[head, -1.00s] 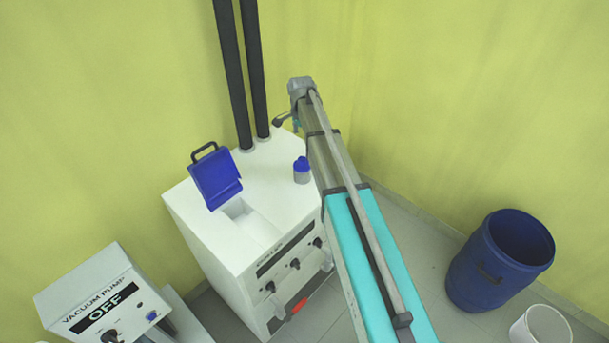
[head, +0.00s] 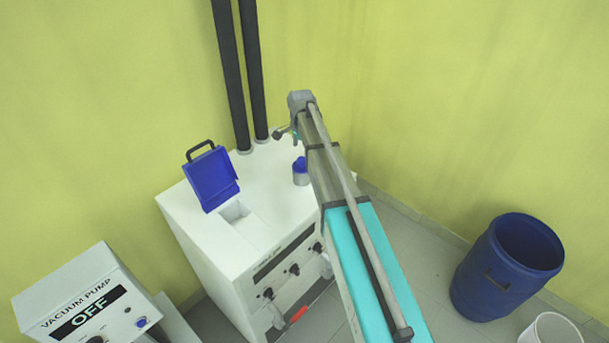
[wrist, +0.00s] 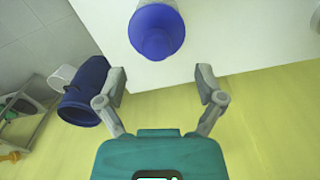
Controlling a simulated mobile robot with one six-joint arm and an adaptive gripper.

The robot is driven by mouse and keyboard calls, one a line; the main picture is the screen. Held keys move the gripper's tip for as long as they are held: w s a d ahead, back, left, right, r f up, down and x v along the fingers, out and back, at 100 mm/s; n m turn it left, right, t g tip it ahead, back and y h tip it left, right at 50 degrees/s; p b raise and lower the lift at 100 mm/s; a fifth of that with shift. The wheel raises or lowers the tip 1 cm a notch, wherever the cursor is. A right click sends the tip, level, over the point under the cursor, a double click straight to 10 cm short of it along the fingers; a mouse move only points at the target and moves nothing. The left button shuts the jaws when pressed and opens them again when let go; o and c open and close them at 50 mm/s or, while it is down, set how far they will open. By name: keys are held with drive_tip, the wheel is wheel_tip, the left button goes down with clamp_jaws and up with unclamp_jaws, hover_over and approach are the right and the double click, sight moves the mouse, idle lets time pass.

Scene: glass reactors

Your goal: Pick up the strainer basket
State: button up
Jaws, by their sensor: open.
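The strainer basket appears to be the small round piece with a blue top and grey lower part (head: 300,172) on the white machine's top, left of my arm in the head view. In the wrist view a round, blue, hollow-looking piece (wrist: 157,32), seemingly the same one, is at the top centre. My gripper (wrist: 161,76) is open and empty, its two fingers spread below the blue piece in the picture and apart from it. In the head view my gripper is mostly hidden behind the arm; a small part shows near the machine's back edge.
The white machine (head: 215,255) has a raised blue lid (head: 211,180) over a square opening (head: 236,211). Two black pipes (head: 232,80) rise behind. A vacuum pump reading OFF (head: 85,300) stands left. A blue barrel (head: 500,275) and white bucket (head: 550,330) stand right.

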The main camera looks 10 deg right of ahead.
sight(301, 158)
drive_tip(key=shift+f, duration=0.1)
drive_tip(key=shift+s+f+b, duration=0.15)
drive_tip(key=shift+f+b, duration=2.35)
drive_tip(key=shift+b, duration=0.1)
clamp_jaws()
